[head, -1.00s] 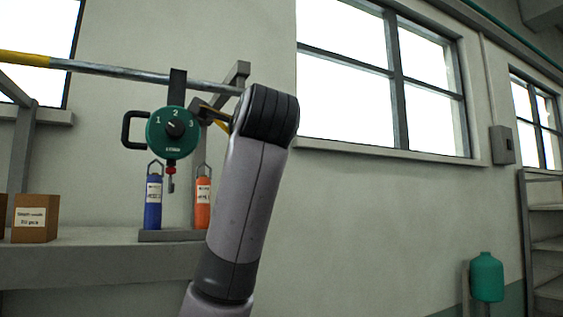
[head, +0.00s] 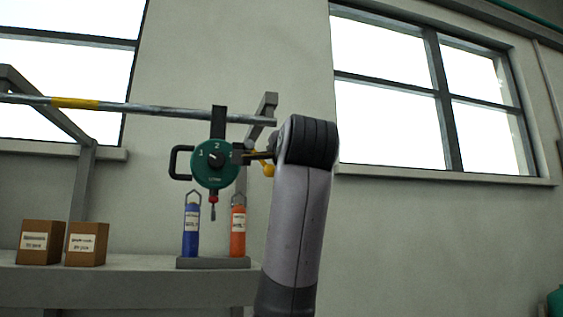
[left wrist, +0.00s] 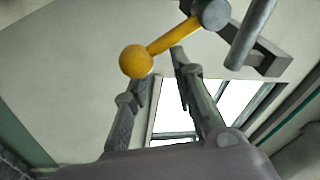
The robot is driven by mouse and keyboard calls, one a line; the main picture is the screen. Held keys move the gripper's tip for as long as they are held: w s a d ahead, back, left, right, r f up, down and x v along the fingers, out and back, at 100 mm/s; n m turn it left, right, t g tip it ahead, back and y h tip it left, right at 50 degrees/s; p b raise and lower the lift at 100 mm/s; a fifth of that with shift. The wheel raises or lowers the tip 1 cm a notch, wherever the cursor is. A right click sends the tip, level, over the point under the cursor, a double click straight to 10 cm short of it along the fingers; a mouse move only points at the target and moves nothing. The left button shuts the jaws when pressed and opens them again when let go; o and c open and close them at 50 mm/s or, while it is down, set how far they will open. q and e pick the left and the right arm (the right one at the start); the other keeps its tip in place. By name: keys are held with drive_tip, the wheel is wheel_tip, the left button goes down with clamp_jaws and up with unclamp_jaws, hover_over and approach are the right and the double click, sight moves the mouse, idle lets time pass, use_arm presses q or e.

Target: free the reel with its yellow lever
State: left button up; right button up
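The green round reel (head: 212,174), with a numbered dial and black side handle, hangs from a rail by a dark bracket. A small hook with a red part hangs below it. Its yellow lever ends in a ball (head: 268,170) at the reel's right. In the left wrist view the lever (left wrist: 165,42) slants to the ball (left wrist: 135,61) from a grey hub. My left gripper (left wrist: 163,66) is open, with its fingertips close to the ball and lever; contact cannot be told. In the head view it (head: 255,154) is partly hidden beside the reel. My right gripper is not in view.
The rail (head: 150,108) with a yellow band runs above, ending at a grey bracket (head: 266,110). Below, a blue cylinder (head: 191,232) and an orange cylinder (head: 237,232) stand on a base on the shelf (head: 130,283). Two brown boxes (head: 40,243) sit left.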

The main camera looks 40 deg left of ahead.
use_arm(q)
drive_tip(key=o, duration=0.9)
drive_tip(key=v, duration=1.2)
